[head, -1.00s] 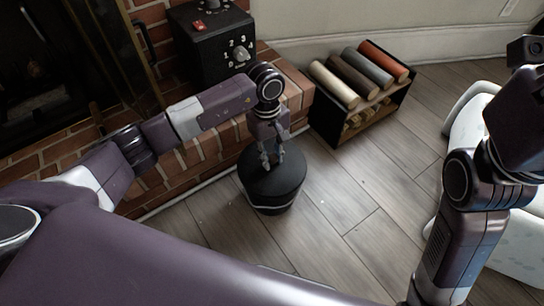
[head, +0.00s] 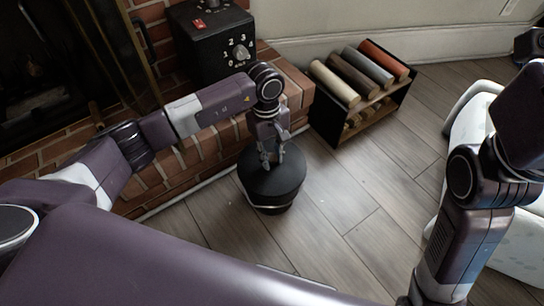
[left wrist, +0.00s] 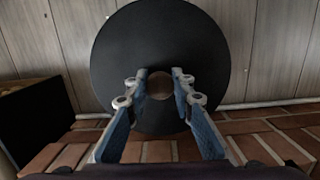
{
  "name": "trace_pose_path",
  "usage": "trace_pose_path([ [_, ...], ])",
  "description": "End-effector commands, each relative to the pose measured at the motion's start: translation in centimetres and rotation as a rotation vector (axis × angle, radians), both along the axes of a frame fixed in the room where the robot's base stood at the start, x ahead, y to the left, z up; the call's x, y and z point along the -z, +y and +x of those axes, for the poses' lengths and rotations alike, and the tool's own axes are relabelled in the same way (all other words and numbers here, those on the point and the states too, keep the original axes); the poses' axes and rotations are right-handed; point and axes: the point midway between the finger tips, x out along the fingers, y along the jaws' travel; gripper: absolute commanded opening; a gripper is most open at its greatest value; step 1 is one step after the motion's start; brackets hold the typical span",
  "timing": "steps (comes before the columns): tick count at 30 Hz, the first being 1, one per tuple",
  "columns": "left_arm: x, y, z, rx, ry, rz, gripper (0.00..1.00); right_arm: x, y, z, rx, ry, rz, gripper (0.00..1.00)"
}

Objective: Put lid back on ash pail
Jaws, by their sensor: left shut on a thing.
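The ash pail (head: 268,208) is a dark round vessel on the wood floor, close to the brick hearth. The round black lid (head: 262,186) is over its top and hides the opening; whether it is fully seated or slightly raised I cannot tell. My left gripper (head: 272,163) points down and is shut on the lid's knob. In the left wrist view the lid (left wrist: 160,35) is a wide black disc, and the blue-grey fingers of the left gripper (left wrist: 161,82) are on either side of its round brownish knob (left wrist: 160,88). My right gripper is not in view.
The brick hearth (head: 200,150) borders the pail at the back left. A black box with dials (head: 215,45) stands on it. A rack (head: 345,125) of coloured rolls stands behind right. A white padded object (head: 470,125) lies far right. Floor (head: 370,200) in front is clear.

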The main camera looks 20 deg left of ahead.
Motion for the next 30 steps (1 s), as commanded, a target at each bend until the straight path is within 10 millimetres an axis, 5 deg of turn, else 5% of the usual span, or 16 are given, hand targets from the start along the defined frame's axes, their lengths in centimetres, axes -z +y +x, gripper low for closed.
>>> trace_pose_path([
  [8,-0.05,-0.05,-0.01,0.0,0.0,-0.001,0.0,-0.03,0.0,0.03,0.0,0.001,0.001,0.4],
  [9,-0.05,-0.05,-0.01,0.0,0.0,-0.001,0.27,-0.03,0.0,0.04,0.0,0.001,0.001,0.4],
  [13,-0.05,-0.05,-0.01,0.0,0.001,-0.001,0.41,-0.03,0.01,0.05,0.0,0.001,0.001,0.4],
  [20,0.0,-0.05,-0.04,0.0,0.001,0.0,0.44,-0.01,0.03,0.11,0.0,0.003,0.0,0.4],
  [24,0.01,-0.05,-0.04,0.0,0.001,0.0,0.59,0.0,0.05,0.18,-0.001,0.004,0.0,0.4],
  [30,-0.01,-0.05,-0.04,0.0,0.001,-0.001,0.6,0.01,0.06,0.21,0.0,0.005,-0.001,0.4],
])
